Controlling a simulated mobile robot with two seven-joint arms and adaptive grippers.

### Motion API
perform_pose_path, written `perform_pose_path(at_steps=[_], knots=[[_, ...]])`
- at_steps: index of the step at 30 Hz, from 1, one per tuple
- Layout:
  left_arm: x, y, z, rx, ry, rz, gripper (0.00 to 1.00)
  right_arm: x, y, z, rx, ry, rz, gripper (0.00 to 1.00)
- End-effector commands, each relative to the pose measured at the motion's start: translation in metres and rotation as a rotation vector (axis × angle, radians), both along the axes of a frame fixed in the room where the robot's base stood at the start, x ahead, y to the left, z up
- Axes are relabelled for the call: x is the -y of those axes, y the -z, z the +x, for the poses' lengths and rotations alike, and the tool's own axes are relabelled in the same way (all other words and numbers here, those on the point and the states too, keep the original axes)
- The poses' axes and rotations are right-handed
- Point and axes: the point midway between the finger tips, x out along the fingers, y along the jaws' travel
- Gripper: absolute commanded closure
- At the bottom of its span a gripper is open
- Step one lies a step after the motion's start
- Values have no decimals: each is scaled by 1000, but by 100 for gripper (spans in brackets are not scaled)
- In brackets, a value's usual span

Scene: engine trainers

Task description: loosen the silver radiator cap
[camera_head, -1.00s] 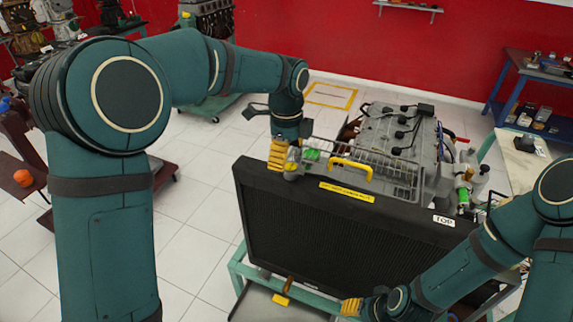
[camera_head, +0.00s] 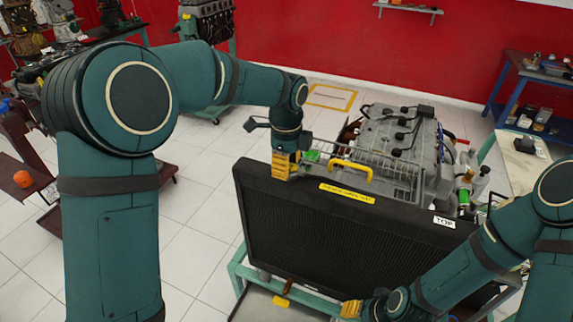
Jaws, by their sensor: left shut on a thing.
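My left gripper (camera_head: 285,164) points down at the top left corner of the black radiator (camera_head: 340,225). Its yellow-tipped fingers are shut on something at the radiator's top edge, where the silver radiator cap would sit. The cap itself is hidden behind the fingers now. My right gripper (camera_head: 350,307) is low in front of the radiator's lower part, with a yellow fingertip showing. Whether it is open or shut does not show.
A yellow handle (camera_head: 351,168) and wire guard (camera_head: 385,172) lie just right of my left gripper. The engine (camera_head: 395,135) stands behind the radiator on a green frame (camera_head: 237,268). Open tiled floor (camera_head: 205,225) lies to the left.

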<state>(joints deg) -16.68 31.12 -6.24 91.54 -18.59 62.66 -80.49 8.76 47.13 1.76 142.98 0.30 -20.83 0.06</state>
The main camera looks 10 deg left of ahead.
Motion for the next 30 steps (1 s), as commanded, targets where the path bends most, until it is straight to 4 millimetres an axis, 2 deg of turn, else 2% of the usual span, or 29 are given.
perform_pose_path(at_steps=[8,14,30], knots=[[0,2,-1,-5,-26,0,93,0,-1,0,0,0,0,53],[0,2,-3,-6,-118,1,93,0,-4,0,0,0,1,53],[1,3,-9,-8,-602,2,93,1,-13,0,0,0,2,53]])
